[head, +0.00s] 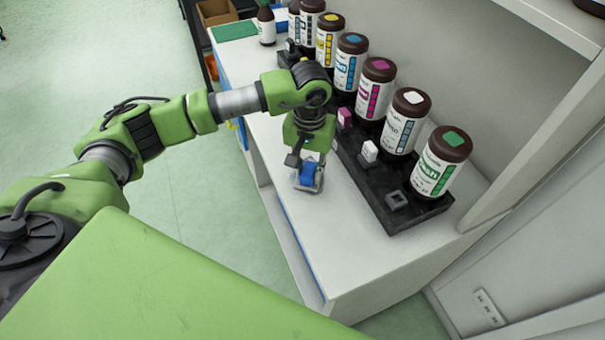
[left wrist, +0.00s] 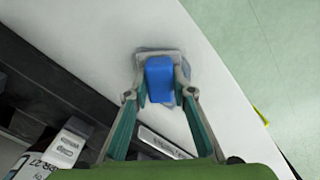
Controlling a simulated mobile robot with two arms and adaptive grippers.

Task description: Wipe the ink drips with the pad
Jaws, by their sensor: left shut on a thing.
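The pad, a pale grey base with a blue block handle (head: 308,175), is on the white counter near its front edge. It also shows in the left wrist view (left wrist: 159,78). My left gripper (head: 306,168) points down and is shut on the blue handle, with a finger on each side in the left wrist view (left wrist: 160,92). The pad's base appears to touch the counter. A faint grey smudge (left wrist: 193,72) shows around the pad; I cannot tell whether it is ink or shadow. No distinct drips are visible elsewhere. My right gripper is not in view.
A black rack (head: 384,203) holds several brown ink bottles (head: 440,163) in a row right of the pad. Small pink (head: 344,117) and white (head: 369,151) blocks sit at its front. A green mat (head: 234,31) lies at the far end. The near counter (head: 340,245) is clear.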

